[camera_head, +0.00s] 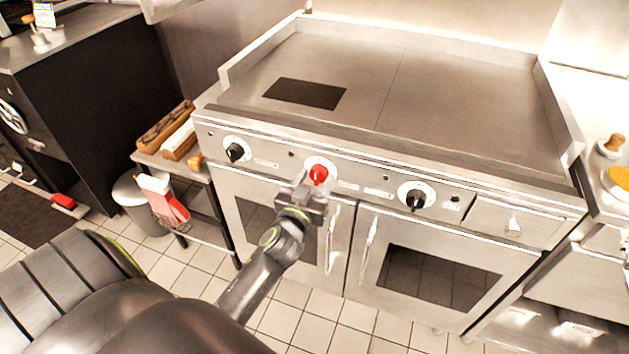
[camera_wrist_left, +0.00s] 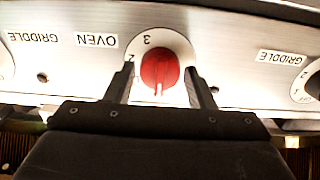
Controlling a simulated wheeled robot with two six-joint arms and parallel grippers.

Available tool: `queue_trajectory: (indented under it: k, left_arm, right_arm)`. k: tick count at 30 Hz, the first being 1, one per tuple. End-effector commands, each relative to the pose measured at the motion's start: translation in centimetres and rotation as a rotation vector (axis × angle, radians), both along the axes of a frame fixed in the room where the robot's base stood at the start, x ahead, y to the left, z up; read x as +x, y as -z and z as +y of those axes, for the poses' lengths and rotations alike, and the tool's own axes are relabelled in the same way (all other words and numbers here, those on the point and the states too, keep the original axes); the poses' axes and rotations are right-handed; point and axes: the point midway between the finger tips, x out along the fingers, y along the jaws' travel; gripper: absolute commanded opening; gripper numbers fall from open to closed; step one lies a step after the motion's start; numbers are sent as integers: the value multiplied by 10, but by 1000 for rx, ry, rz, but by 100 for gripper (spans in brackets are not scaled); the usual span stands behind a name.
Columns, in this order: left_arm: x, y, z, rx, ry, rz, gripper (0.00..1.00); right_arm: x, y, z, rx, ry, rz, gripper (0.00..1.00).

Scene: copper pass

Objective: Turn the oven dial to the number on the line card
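The red oven dial (camera_head: 318,174) is on the front panel of the steel range, between two black dials. In the left wrist view the red dial (camera_wrist_left: 160,70) sits on a white disc, seen upside down, with a 3 and a 2 readable; a pale line shows on the knob's lower part in that picture. My left gripper (camera_head: 309,190) is at the dial; in the wrist view its open fingers (camera_wrist_left: 162,87) stand on either side of the knob, with gaps. A small white card (camera_head: 44,14) stands at the upper left; its writing is unreadable. My right gripper is not in view.
Black dials (camera_head: 236,151) (camera_head: 415,197) flank the red one. Oven door handles (camera_head: 369,240) stick out below the panel. The griddle top (camera_head: 450,95) is bare.

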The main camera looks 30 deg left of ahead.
Motion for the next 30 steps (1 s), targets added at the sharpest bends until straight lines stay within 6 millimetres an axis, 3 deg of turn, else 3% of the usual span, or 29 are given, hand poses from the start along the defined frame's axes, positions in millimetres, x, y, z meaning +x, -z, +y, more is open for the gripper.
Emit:
queue_trajectory:
  k: [1,7,19,30]
  left_arm:
    - [0,0,0,0,0,0,42]
    - [0,0,0,0,0,0,18]
    - [0,0,0,81,0,19,17]
    - [0,-1,0,372,0,89,17]
  right_arm:
    - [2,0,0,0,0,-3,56]
    - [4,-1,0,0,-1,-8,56]
    - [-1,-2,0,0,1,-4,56]
    - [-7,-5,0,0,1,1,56]
